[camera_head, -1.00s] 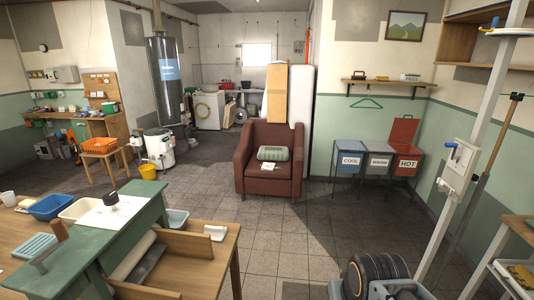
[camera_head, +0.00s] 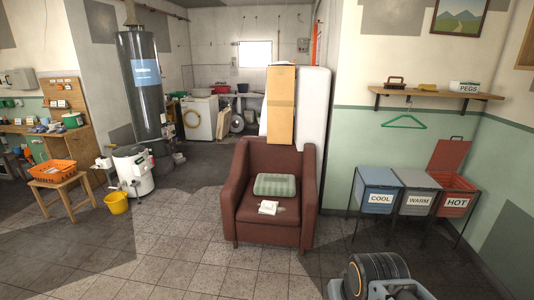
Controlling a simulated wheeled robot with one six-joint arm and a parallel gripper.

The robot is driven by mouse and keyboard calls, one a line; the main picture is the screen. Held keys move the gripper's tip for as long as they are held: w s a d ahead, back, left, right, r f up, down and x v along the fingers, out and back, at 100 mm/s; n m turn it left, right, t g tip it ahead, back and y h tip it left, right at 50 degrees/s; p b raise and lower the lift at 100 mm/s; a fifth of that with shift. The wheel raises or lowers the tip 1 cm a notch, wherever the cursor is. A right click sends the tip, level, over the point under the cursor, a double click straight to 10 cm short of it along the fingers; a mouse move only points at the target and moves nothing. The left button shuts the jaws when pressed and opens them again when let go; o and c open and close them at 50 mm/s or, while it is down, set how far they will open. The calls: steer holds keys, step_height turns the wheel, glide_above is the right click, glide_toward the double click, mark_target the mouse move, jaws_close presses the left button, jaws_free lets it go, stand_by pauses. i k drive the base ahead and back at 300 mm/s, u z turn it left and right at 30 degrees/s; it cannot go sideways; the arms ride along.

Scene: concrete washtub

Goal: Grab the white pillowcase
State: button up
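A small white folded cloth (camera_head: 268,208), which looks like the white pillowcase, lies on the front of the seat of the brown-red armchair (camera_head: 244,232). A green checked cushion or folded cloth (camera_head: 275,184) lies just behind it on the same seat. The armchair stands in the middle of the view, facing me. A dark ribbed part and grey links of my own body show at the bottom right. My gripper cannot be made out in this view.
Tiled floor (camera_head: 200,260) is clear in front of the armchair. Three bins, blue COOL (camera_head: 380,198), grey WARM (camera_head: 418,199) and red HOT (camera_head: 456,203), stand to its right. At left are a yellow bucket (camera_head: 117,203) and a stool (camera_head: 66,196) with an orange basket (camera_head: 52,171).

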mark_target(269, 208)
steer(key=i, duration=2.55)
steer(key=u, duration=1.95)
steer(key=i, duration=0.85)
steer(key=z, duration=1.35)
